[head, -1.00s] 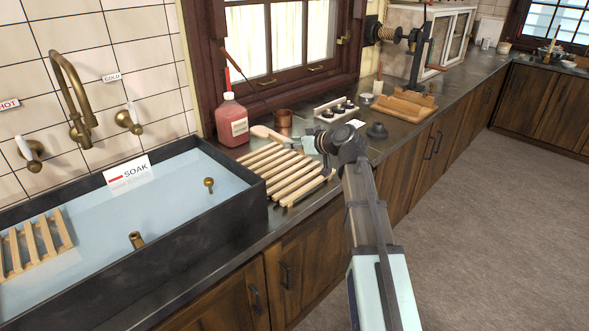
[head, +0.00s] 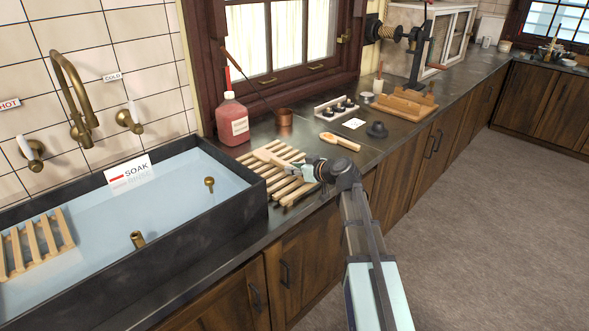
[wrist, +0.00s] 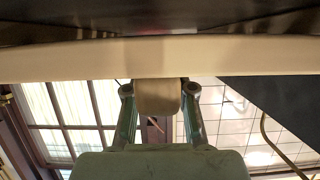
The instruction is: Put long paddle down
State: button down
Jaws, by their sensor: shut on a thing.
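My gripper (head: 303,171) is over the right part of the slatted wooden rack (head: 285,193) on the counter, beside the sink. It is shut on the long paddle (head: 268,157), a pale wooden piece whose end points left across the slats. I cannot tell whether the paddle touches the rack or is just above it. In the wrist view the two fingers (wrist: 157,92) stand on either side of a pale wooden block, and a long pale bar crosses above; I cannot tell whether that bar is paddle or slat.
The dark sink (head: 230,214) holds water and another slatted rack (head: 38,243). A red bottle (head: 233,120) and a copper cup (head: 284,117) stand behind the rack. A second wooden paddle (head: 341,142) and a dark round weight (head: 377,130) lie to the right.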

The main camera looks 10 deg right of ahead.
jog(key=shift+f, duration=0.15)
jog(key=c, duration=1)
grip_release()
jog(key=shift+r, duration=0.2)
jog(key=b+v, duration=0.1)
jog(key=v, duration=1.1)
jog(key=shift+f, duration=0.15)
